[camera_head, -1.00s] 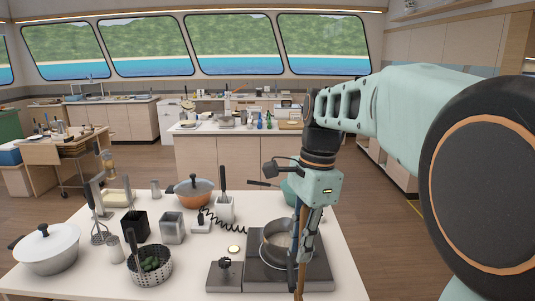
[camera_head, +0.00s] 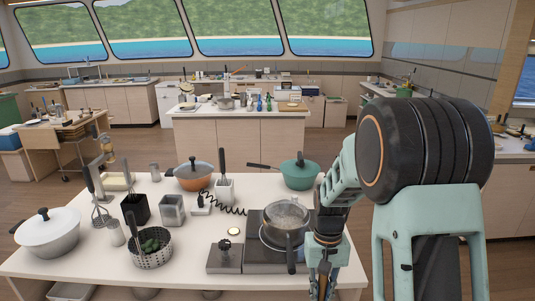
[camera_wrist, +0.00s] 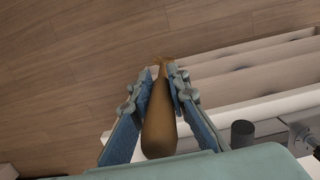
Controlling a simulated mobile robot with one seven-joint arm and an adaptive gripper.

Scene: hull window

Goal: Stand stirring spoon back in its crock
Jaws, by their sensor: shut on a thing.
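My gripper (camera_head: 325,283) is low at the front right corner of the white table, by the stove. In the wrist view my gripper (camera_wrist: 161,78) is shut on a brown wooden piece, taken as the stirring spoon (camera_wrist: 158,125); its full length and far end are not clear. Several holders stand on the table: a grey square metal one (camera_head: 172,211) that looks empty, a black one (camera_head: 136,210) with a utensil in it, and a white one (camera_head: 225,192) with a black-handled tool. I cannot tell which is the crock.
A steel saucepan (camera_head: 287,217) sits on the dark stove (camera_head: 262,252), its handle toward the front. A perforated basket (camera_head: 151,250), a white pot (camera_head: 47,233), an orange pan (camera_head: 194,176) and a teal pan (camera_head: 299,173) stand around. A coiled black cord lies mid-table.

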